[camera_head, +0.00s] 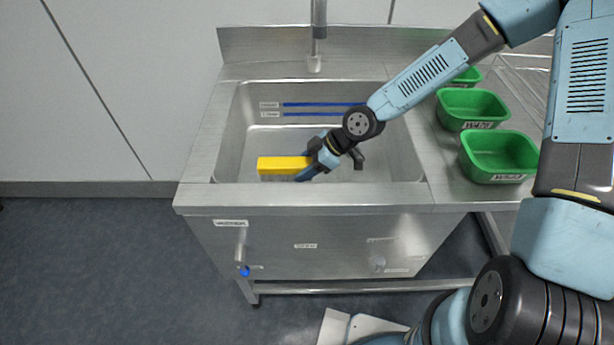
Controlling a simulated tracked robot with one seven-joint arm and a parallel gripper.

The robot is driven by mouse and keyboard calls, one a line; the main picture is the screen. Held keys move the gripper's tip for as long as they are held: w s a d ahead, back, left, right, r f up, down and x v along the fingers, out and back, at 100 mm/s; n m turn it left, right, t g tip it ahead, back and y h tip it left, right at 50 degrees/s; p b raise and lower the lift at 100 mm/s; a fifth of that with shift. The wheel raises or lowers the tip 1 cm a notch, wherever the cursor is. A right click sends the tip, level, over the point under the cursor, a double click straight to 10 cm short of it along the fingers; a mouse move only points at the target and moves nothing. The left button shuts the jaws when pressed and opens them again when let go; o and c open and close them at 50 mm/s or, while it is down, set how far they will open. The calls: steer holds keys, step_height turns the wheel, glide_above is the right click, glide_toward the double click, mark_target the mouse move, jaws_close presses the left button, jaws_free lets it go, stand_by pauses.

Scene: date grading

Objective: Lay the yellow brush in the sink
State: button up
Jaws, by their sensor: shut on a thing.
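The yellow brush (282,164) is a bright yellow block-like shape in the head view, over the front left part of the sink. The sink (229,140) is a steel basin with blue lines on its back wall. My gripper (312,163) is shut on the right end of the brush. The brush lies roughly level, pointing left from the gripper. The gripper hides part of the brush. I cannot tell whether the brush touches the sink floor or how high above it is.
Several green tubs stand on the drainboard to the right, the nearest tub (498,158) at its front. A tap (317,35) rises behind the sink. The sink's raised front rim (300,197) runs close in front of the brush. The basin's left part is clear.

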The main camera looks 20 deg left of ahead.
steer(key=shift+f, duration=2.3)
steer(key=o, duration=1.2)
steer(key=shift+v, duration=6)
